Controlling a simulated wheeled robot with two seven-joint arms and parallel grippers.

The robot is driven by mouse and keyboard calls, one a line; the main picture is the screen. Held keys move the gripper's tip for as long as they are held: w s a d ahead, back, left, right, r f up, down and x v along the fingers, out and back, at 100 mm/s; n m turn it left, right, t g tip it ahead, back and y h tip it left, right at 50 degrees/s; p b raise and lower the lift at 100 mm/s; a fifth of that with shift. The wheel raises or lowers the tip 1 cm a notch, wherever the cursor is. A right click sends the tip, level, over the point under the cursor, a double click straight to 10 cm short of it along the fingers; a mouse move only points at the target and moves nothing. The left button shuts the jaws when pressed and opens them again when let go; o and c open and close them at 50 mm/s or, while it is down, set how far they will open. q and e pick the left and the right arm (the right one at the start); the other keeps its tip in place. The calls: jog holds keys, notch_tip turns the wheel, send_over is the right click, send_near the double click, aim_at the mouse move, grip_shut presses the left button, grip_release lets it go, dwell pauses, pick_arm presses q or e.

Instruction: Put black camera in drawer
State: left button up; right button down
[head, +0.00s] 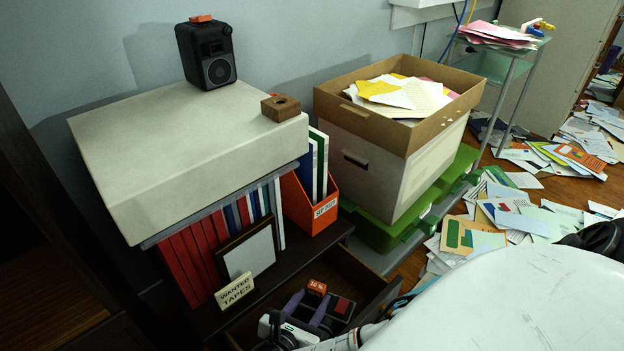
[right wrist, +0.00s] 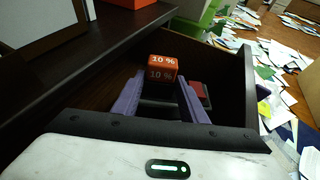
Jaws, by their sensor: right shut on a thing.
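A dark open drawer (head: 358,268) sits low in the shelf unit in the head view, and its side wall shows in the right wrist view (right wrist: 232,90). My right gripper (head: 308,302) reaches into the drawer, with its purple fingers shut on a dark thing, which appears to be the black camera (right wrist: 160,108). The fingers hide most of it. An orange-red block marked "10 %" (right wrist: 161,68) shows just past the fingertips, and in the head view too (head: 316,287). I cannot tell whether the camera touches the drawer floor. My left gripper is not in view.
A dark thing with a red patch (head: 342,306) lies right of the fingers. A "Wanted tapes" sign (head: 235,290) and a frame (head: 248,252) stand on the shelf edge. A black box with a round front (head: 208,55) stands on the white box (head: 180,160). Papers cover the floor at right.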

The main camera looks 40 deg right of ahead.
jog(key=shift+f, duration=0.15)
jog(key=c, duration=1.1)
grip_release()
jog(key=shift+r, duration=0.2)
jog(key=shift+r+p, duration=0.35)
jog(key=shift+r, duration=0.2)
pick_arm(q)
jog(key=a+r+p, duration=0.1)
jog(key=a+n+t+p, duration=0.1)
jog(key=p, duration=0.1)
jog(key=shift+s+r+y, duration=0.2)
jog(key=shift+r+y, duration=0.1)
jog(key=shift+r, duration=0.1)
pick_arm(e)
jog(key=v, duration=1.1)
jog(key=shift+s+a, duration=0.2)
jog(key=shift+a, duration=0.15)
